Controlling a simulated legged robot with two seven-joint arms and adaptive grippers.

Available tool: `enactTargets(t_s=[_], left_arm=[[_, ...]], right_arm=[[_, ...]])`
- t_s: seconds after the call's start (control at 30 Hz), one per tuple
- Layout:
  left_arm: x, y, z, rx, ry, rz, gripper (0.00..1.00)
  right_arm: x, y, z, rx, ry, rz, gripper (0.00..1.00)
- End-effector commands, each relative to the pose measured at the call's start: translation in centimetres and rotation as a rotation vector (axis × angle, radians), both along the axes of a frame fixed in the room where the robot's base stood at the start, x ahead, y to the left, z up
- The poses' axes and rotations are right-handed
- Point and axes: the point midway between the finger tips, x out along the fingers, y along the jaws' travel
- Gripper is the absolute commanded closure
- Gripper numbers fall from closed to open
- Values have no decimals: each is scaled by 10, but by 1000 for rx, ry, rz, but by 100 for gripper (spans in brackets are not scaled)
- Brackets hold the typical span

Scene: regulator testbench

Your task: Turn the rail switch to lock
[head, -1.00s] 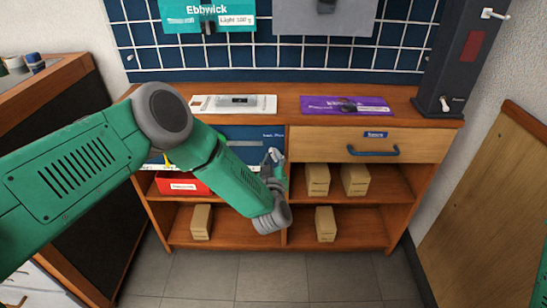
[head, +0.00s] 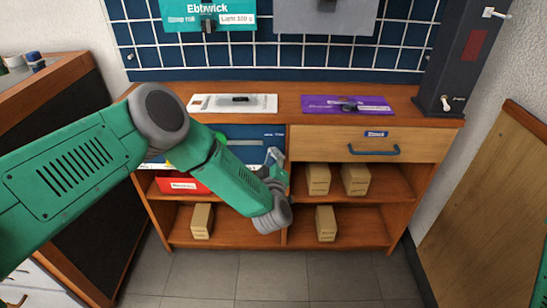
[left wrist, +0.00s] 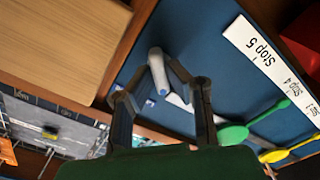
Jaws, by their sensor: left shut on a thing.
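A blue panel (head: 238,131) fills the upper left bay of the wooden bench. In the left wrist view, this panel (left wrist: 195,30) carries a grey lever (left wrist: 157,70), a green lever (left wrist: 233,134) and a white strip (left wrist: 262,55) with "Stop" labels. My left gripper (head: 274,160) is at the panel's right end, beside the bay divider. In the left wrist view, my left gripper (left wrist: 160,92) has one finger on each side of the grey lever and is shut on it. The lever's base is partly hidden by the fingers. My right gripper is out of view.
A drawer with a blue handle (head: 374,151) is just right of the panel. A red box (head: 181,184) and cardboard boxes (head: 326,223) stand on the shelves. A dark column (head: 463,60) with white knobs stands at the right. The floor in front is clear.

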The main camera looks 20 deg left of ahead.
Motion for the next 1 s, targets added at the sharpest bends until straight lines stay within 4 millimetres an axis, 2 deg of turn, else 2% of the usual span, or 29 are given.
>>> enactTargets(t_s=[0.03,0.17,0.2,0.23,0.27,0.57,0.67,0.77,1.0], left_arm=[[-3,-3,-8,-4,18,-9,100],[-3,-3,-8,-4,18,-9,100],[-3,-3,-8,-4,18,-9,81],[-4,-3,-7,-3,17,-8,70],[-3,-3,-7,-3,17,-7,68],[-3,-2,-2,-1,6,-5,68],[-9,-4,-2,-1,7,-6,68],[-22,-8,-2,0,8,-6,68],[-72,-23,-4,-1,11,-9,68]], right_arm=[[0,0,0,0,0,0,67],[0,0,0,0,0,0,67],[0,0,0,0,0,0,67],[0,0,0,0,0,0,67],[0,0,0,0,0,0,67],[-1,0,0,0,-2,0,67],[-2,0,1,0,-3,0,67],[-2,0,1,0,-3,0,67],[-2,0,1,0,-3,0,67]])
